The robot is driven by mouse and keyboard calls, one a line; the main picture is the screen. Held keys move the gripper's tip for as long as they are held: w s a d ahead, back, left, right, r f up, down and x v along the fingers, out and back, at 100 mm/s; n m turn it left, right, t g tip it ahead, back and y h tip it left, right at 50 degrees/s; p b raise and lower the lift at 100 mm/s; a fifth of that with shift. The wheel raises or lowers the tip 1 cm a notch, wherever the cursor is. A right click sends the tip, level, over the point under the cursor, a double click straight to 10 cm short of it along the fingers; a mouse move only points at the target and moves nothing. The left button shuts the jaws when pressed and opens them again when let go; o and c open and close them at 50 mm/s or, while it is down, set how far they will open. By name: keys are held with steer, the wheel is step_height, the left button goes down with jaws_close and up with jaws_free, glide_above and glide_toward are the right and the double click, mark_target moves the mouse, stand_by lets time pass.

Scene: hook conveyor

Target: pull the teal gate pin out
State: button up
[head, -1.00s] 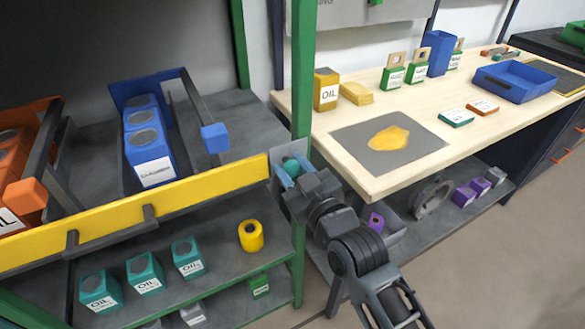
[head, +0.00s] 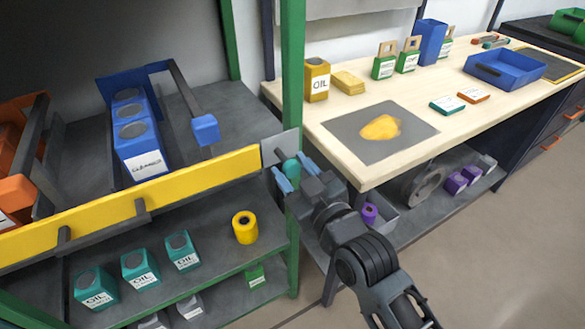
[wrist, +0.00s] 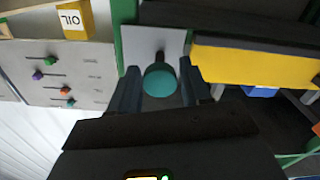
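The teal gate pin (head: 291,169) has a rounded teal knob and a dark shaft. The shaft shows between the knob and a grey plate at the right end of the yellow gate bar (head: 150,197). My gripper (head: 296,173) has its blue fingers on both sides of the knob. In the wrist view the knob (wrist: 160,81) fills the gap between the fingers, which look shut on it. The shaft points from the knob to the grey plate (wrist: 146,44). Whether the shaft's far end is still in the plate cannot be seen.
A green post (head: 292,80) stands just behind the plate. Blue cans (head: 138,140) stand behind the yellow bar. Teal cans (head: 140,266) and a yellow roll (head: 245,228) are on the shelf below. A wooden workbench (head: 345,165) is close on the right, with a grey bin underneath.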

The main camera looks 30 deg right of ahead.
steer(key=s+b, duration=0.1)
steer(key=s, duration=0.6)
steer(key=shift+s, duration=0.4)
stand_by(0.3)
steer(key=s+m+g, duration=0.3)
steer(key=s, duration=2.7)
steer(key=shift+f, duration=0.25)
steer(key=shift+w, duration=0.1)
steer(key=shift+c, duration=0.2)
